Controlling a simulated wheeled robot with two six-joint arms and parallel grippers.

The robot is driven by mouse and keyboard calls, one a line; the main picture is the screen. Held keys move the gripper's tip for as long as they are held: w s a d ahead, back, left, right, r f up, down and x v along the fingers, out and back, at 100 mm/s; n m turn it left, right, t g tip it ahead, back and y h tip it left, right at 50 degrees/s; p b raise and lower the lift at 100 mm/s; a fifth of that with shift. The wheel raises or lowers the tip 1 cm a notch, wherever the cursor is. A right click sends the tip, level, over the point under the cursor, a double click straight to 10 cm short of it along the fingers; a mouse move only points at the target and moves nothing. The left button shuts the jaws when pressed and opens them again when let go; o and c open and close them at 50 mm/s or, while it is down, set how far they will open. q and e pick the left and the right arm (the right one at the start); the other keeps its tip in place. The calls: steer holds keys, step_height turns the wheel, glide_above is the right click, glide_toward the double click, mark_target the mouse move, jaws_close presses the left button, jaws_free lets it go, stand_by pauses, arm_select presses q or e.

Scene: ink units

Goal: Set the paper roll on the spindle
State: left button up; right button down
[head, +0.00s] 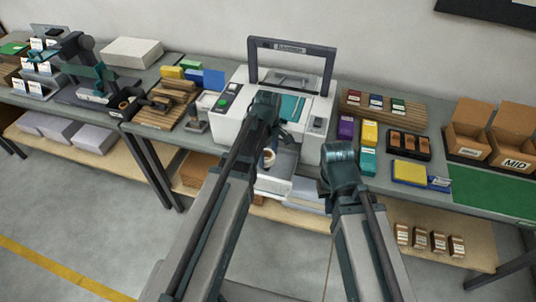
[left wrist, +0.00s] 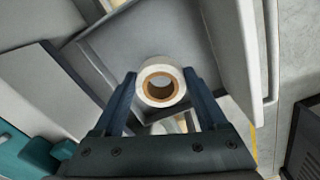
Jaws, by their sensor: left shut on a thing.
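A white paper roll with a brown core (left wrist: 162,81) sits between the two fingers of my left gripper (left wrist: 160,84) in the left wrist view. The fingers are closed on its sides and its open end faces the camera. The roll (head: 268,157) also shows in the head view, just below my left gripper (head: 278,142), at the front of the white printer (head: 312,112). A grey recess (left wrist: 125,48) lies behind the roll in the wrist view. I cannot make out the spindle. My right gripper (head: 326,183) is right of the roll; its jaws are hidden.
The printer's dark frame (head: 292,46) stands raised. Coloured boxes (head: 369,133) and a dark tray (head: 408,143) stand to the right. Cardboard boxes (head: 467,140) and a green mat (head: 490,190) are further right. A dark stand (head: 85,65) and wooden pallet (head: 165,105) are left.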

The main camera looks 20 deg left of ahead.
mark_target(268, 163)
arm_select(q)
steer(key=shift+f+b, duration=1.3)
steer(key=shift+f, duration=0.35)
steer(key=shift+f+b, duration=0.6)
steer(key=o, duration=1.1)
steer(key=shift+r, duration=0.1)
step_height(268, 163, up, 11)
steer(key=p, duration=1.1)
